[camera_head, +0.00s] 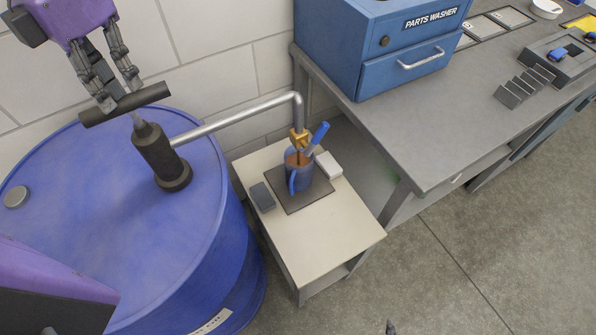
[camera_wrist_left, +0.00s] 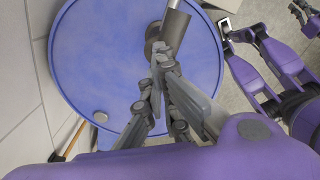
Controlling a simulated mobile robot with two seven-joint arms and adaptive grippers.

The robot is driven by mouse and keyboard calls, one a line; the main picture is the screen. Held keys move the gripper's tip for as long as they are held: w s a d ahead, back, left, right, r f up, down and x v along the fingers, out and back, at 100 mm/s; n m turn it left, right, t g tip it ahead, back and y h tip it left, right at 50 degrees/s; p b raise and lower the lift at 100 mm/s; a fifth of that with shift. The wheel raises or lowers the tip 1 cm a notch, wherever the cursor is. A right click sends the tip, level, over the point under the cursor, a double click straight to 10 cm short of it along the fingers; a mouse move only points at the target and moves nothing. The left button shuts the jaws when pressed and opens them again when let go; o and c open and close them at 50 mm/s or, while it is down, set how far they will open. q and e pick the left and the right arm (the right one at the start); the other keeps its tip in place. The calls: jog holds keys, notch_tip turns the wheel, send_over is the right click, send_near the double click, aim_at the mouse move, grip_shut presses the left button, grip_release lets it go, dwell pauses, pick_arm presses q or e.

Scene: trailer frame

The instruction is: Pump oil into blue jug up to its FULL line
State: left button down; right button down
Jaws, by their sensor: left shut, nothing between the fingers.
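The blue jug (camera_head: 299,181) stands on a dark mat (camera_head: 318,192) on a small cream side table, under the brass spout end (camera_head: 299,139) of the pump pipe. Brown oil shows in its mouth; I cannot read a FULL line. The dark pump (camera_head: 159,158) stands on the blue drum (camera_head: 95,185), with a dark cross handle (camera_head: 150,97) on top. My left gripper (camera_head: 121,97) is shut and empty, its fingertips at the handle; contact is unclear. It also shows shut in the left wrist view (camera_wrist_left: 158,75). Only a tip of what seems my right gripper shows at the bottom edge (camera_head: 390,327).
On the side table (camera_head: 315,235), a grey block (camera_head: 262,197) and a white block (camera_head: 329,164) flank the mat. A grey bench (camera_head: 425,130) with a blue parts washer (camera_head: 395,50) stands at right. A block wall (camera_head: 190,60) lies behind. Floor at lower right is clear.

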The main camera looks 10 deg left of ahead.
pick_arm(q)
notch_tip(320, 180, up, 11)
jog(key=shift+r+p, duration=0.15)
jog(key=shift+p, duration=0.2)
dwell(0.5)
jog(key=shift+f, duration=2.6)
dwell(0.6)
jog(key=shift+r, duration=2.6)
jog(key=shift+r, duration=2.5)
